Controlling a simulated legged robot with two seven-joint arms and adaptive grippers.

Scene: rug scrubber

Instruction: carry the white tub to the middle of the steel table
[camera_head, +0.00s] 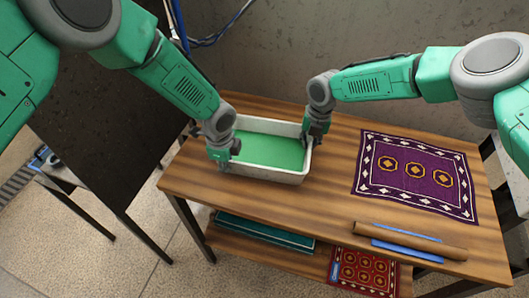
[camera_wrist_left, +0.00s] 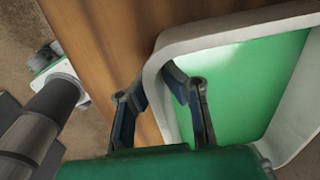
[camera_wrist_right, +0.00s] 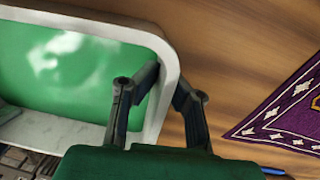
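The white tub (camera_head: 262,174) is a rectangular open tub with green inside, at the left part of the wooden table (camera_head: 330,190). It appears to rest on the wood. My left gripper (camera_head: 222,160) is at its left end, fingers on both sides of the rim, which shows in the left wrist view (camera_wrist_left: 155,75). My right gripper (camera_head: 312,136) is at its right end, fingers astride the rim, seen in the right wrist view (camera_wrist_right: 170,80). Both look closed on the rim. A dark flat top on legs (camera_head: 90,120), possibly the steel table, stands left, partly behind my left arm.
A purple patterned rug (camera_head: 415,173) lies on the table's right part. A brown roll (camera_head: 411,240) lies near its front edge. A lower shelf holds teal flat items (camera_head: 264,232) and a red rug (camera_head: 364,271). A grey wall stands close behind the wooden table.

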